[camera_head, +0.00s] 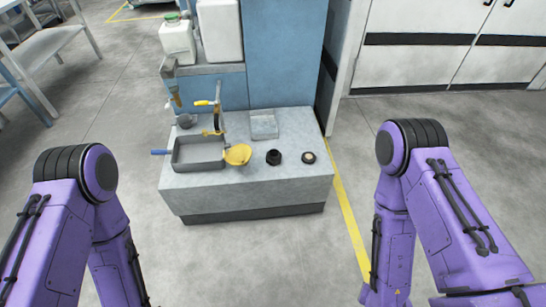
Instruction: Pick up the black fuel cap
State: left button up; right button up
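A small black cap-like object (274,157), which looks like the black fuel cap, sits on the grey bench top, right of a yellow funnel. A second small round dark object (308,157) with a pale centre lies just to its right, apart from it. I cannot tell for certain which of the two is the fuel cap. My purple arms show at the left and right of the head view, bent downward and apart from the bench. Neither gripper is in view.
The grey bench (250,195) also carries a grey tray (200,152), the yellow funnel (238,154), a yellow-handled tool (217,112) and a folded grey cloth or pad (263,125). A blue cabinet (285,55) stands behind. Floor in front is clear.

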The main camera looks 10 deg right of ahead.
aim_at(309, 158)
jog(key=u, duration=0.05)
jog(key=i, duration=1.6)
jog(key=z, duration=0.2)
